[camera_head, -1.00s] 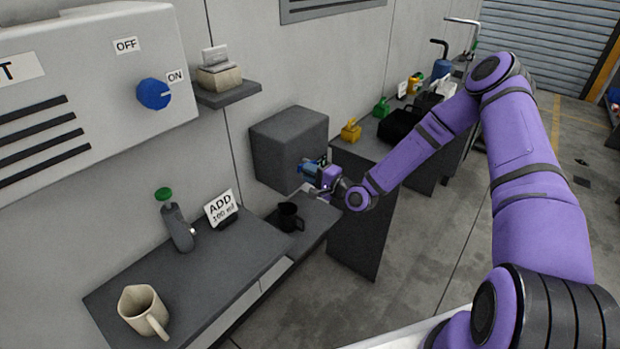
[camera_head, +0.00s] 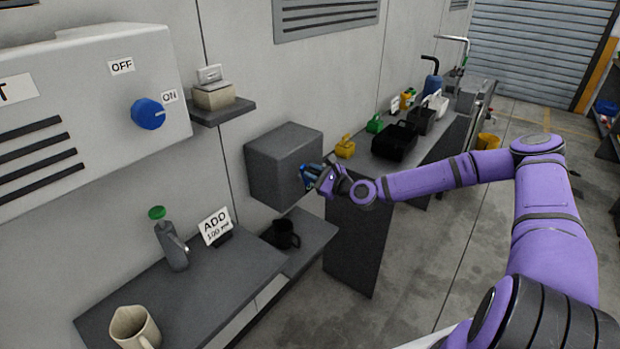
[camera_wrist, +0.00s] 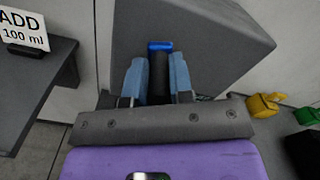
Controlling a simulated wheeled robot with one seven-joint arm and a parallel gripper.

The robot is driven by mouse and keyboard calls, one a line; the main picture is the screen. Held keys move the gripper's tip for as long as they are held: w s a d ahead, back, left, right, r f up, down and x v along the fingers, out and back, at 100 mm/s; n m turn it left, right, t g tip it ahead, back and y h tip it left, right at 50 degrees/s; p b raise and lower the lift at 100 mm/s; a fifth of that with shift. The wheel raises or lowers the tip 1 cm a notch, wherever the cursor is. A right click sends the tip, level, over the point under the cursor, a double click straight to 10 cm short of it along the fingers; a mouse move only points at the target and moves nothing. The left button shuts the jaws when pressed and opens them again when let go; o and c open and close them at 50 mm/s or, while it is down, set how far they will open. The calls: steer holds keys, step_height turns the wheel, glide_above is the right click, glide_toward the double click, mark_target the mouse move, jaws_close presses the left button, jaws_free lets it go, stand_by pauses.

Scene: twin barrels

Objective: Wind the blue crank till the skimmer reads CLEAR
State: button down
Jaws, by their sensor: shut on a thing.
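The blue crank (camera_wrist: 160,46) shows at the front of a grey wall-mounted box (camera_head: 285,160). My gripper (camera_head: 314,175) is at the front face of that box. In the wrist view my gripper (camera_wrist: 158,80) has its two blue-grey fingers on either side of a dark upright handle (camera_wrist: 159,75), with a blue part beyond it. The fingers are shut on this handle. In the head view the fingers largely hide the crank. No skimmer reading is legible in either view.
A black mug (camera_head: 286,236) stands on a low shelf below the box. An "ADD 100 ml" sign (camera_head: 215,227), a grey bottle (camera_head: 172,245) and a beige mug (camera_head: 134,328) stand on the left shelf. A counter with yellow, green and black containers (camera_head: 394,143) lies beyond my arm.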

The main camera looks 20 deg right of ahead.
steer(key=shift+w+d+f+m, duration=0.2)
steer(key=shift+w+d+m, duration=0.45)
steer(key=shift+m, duration=1.2)
steer(key=shift+w+d+f+m, duration=0.15)
steer(key=shift+w+d+m, duration=0.5)
steer(key=shift+m, duration=1.25)
steer(key=shift+w+d+f+m, duration=0.25)
steer(key=shift+d+m, duration=0.7)
steer(key=shift+m, duration=0.9)
steer(key=shift+w, duration=0.1)
steer(key=c, duration=1)
jaws_free()
steer(key=shift+d+r, duration=0.1)
steer(key=v, duration=1)
steer(key=shift+s+d, duration=0.15)
steer(key=shift+s, duration=0.2)
